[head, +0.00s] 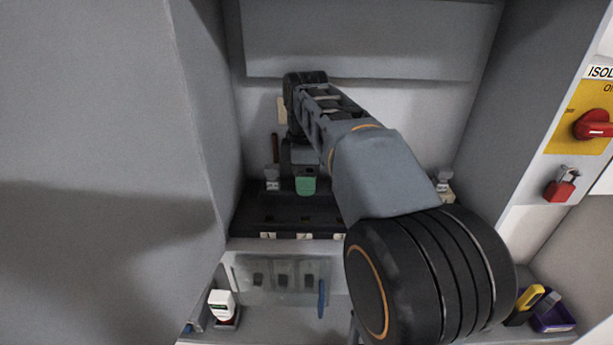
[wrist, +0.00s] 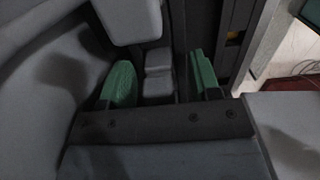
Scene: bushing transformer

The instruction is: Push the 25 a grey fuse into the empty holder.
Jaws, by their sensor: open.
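My gripper (head: 306,185) is low in the cabinet over the back of a black holder block (head: 275,215). In the head view only one green fingertip pad shows clearly. In the wrist view my gripper (wrist: 161,82) is open, its two green pads apart on either side of a small grey block (wrist: 158,72). The block may be the grey fuse, but no marking is readable. A gap shows between the block and each pad. Pale number labels (head: 303,236) run along the block's front edge. My arm hides its right part. I cannot tell which holder is empty.
A clear-fronted panel (head: 283,281) with a blue handle (head: 321,299) lies below the block. Cabinet walls stand close on both sides. A red-and-white item (head: 222,305) is lower left; a yellow tool (head: 530,297) and purple tray (head: 553,318) are lower right. A red padlock (head: 560,188) hangs right.

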